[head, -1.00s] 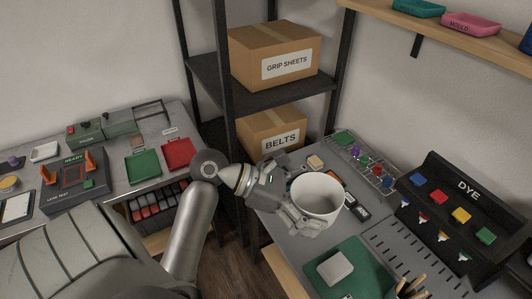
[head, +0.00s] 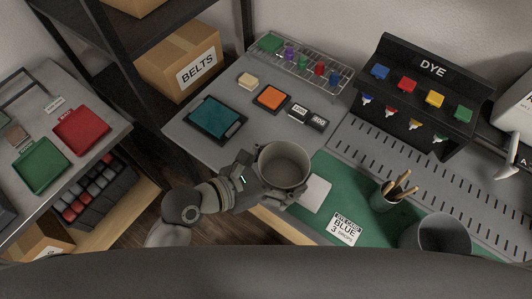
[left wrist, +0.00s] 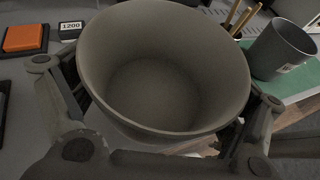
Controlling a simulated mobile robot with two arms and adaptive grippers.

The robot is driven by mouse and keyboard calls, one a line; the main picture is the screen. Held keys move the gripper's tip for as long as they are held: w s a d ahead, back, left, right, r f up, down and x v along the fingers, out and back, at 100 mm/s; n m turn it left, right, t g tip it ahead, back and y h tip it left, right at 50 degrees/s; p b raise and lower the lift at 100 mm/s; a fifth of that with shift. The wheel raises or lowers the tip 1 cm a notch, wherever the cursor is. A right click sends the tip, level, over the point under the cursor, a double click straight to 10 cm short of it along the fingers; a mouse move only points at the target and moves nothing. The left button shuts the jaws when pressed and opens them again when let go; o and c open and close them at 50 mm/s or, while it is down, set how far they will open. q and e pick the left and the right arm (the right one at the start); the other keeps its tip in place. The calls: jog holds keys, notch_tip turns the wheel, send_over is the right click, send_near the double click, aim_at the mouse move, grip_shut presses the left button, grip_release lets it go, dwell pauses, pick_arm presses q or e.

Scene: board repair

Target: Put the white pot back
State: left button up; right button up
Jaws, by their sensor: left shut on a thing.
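The white pot (head: 284,165) looks light grey here and is empty, with its open mouth facing up. My left gripper (head: 272,184) is shut on it, with the fingers around its lower side. It hangs over the bench's front edge, by the left end of the green mat (head: 383,222). In the left wrist view the pot (left wrist: 165,70) fills the middle between the two fingers of my left gripper (left wrist: 160,145). Its underside is hidden. My right gripper is in neither view.
A cup of sticks (head: 384,202) and a dark grey pot (head: 434,235) stand farther right. Teal (head: 215,117) and orange (head: 271,96) pads lie behind. The slotted bench strip (head: 430,165) is mostly clear.

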pick_arm(q)
jog(key=w+a+f+b, duration=0.1)
jog(key=w+f, duration=0.2)
jog(key=w, duration=0.1)
jog(key=w+a+f, duration=0.1)
jog(key=w+f, duration=0.2)
jog(key=w, duration=0.1)
jog(key=w+a+f+b, duration=0.1)
jog(key=w+f, duration=0.2)
jog(key=w, duration=0.1)
jog(key=shift+w+a+f+b, duration=0.1)
jog(key=shift+w+a+b, duration=0.1)
jog(key=shift+w+b, duration=0.1)
jog(key=shift+w+a+f, duration=0.1)
jog(key=shift+w+f, duration=0.25)
notch_tip(320, 180, down, 2)
jog(key=shift+f+b, duration=0.25)
jog(key=shift+b, duration=0.25)
jog(key=shift+f, duration=0.35)
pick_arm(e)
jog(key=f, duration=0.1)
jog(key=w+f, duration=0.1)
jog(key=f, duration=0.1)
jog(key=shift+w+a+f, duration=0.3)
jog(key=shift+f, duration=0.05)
pick_arm(q)
jog(key=shift+f, duration=0.1)
jog(key=o, duration=0.9)
jog(key=shift+c, duration=0.2)
